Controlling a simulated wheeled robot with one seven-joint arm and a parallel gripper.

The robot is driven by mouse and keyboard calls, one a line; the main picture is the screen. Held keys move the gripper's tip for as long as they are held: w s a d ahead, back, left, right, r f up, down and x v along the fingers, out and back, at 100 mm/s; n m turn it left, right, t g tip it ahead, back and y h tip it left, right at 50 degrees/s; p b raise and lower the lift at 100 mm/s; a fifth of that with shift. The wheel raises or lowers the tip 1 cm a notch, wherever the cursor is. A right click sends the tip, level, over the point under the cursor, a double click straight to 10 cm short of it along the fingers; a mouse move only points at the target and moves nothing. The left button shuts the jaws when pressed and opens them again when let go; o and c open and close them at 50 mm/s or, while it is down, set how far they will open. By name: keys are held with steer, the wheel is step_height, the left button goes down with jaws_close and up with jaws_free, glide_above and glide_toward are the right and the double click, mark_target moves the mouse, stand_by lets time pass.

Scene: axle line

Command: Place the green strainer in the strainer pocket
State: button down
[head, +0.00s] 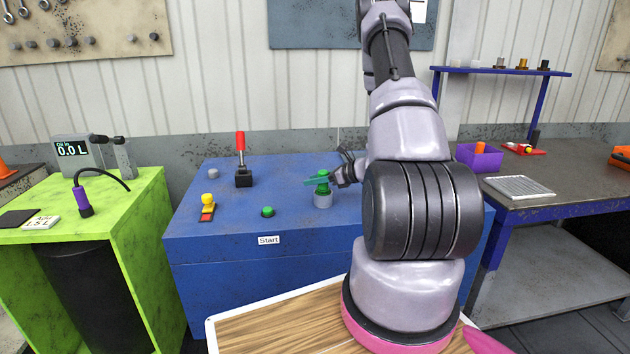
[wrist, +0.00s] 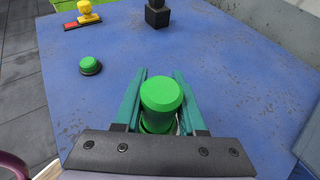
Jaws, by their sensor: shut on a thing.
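The green strainer (head: 322,188) is upright, at the top of a short grey cylinder (head: 323,202) on the blue bench. This cylinder looks like the strainer pocket. How deep the strainer sits in it I cannot tell. In the wrist view the strainer's round green top (wrist: 161,92) stands between the teal fingers. My gripper (head: 318,181) is shut on the strainer, reaching in from the right. Most of the pocket is hidden below the strainer in the wrist view.
The blue bench (head: 225,228) also carries a green button (head: 268,211), a red-handled lever (head: 241,158), a yellow-knobbed switch (head: 208,204) and a small grey knob (head: 213,174). A green oil stand (head: 140,208) is at left. A grey table (head: 590,178) with a purple bin (head: 479,158) is at right.

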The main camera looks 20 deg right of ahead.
steer(key=shift+f, duration=0.1)
steer(key=shift+c, duration=2.4)
jaws_free()
